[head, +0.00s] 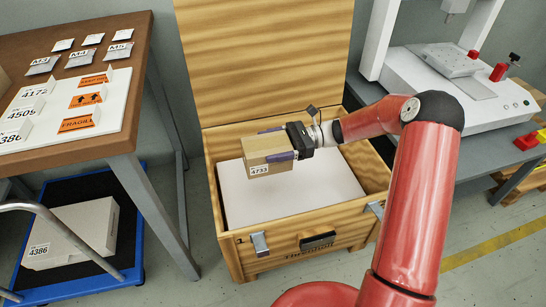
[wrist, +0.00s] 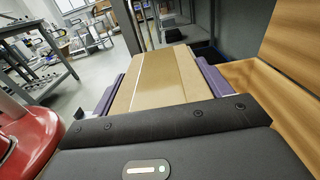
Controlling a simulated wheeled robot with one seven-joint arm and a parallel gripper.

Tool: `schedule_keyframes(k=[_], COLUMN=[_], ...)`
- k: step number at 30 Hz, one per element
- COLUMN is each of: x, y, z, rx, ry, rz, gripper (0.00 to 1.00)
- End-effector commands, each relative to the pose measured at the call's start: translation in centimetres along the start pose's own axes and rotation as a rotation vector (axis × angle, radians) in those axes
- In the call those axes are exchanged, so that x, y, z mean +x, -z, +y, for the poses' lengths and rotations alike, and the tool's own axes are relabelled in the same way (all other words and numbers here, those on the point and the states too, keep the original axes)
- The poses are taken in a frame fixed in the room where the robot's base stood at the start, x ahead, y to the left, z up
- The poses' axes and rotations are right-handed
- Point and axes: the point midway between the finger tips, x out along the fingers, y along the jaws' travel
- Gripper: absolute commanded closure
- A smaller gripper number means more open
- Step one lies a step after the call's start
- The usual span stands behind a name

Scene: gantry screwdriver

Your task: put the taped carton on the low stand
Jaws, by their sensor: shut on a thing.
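My gripper (head: 264,145) is shut on a brown taped carton (head: 265,172), with one purple finger on each side. The carton carries a white label reading 4733. It is held over an open wooden crate (head: 299,238), above a white block or panel (head: 317,190) inside it; whether they touch is hard to tell. A low blue-edged platform (head: 105,286) at the lower left may be the low stand; I cannot tell for certain.
A white box (head: 75,235) labelled 4386 stands on the blue-edged platform, behind a grey metal rail (head: 70,238). The crate's raised lid (head: 265,60) stands behind the carton. A brown-topped table (head: 130,60) is at the left, and a grey bench (head: 480,150) with a white machine at the right.

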Motion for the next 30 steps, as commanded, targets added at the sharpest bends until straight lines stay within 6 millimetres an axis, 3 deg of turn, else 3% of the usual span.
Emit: schedule_keyframes(k=[3, 14, 20, 24, 30], x=[0.0, 0.1, -0.4, -2.3, -6.0], y=[-1.2, -2.1, -4.2, -5.0, -4.5], z=[0.0, -0.1, -1.2, -1.9, -1.9], rx=[-0.002, -0.001, 0.001, 0.003, 0.004], ry=[0.0, 0.047, 0.311, 0.581, 0.904], rz=[-0.002, -0.001, 0.002, 0.003, 0.002], gripper=[0.59, 0.59, 0.59, 0.59, 0.59])
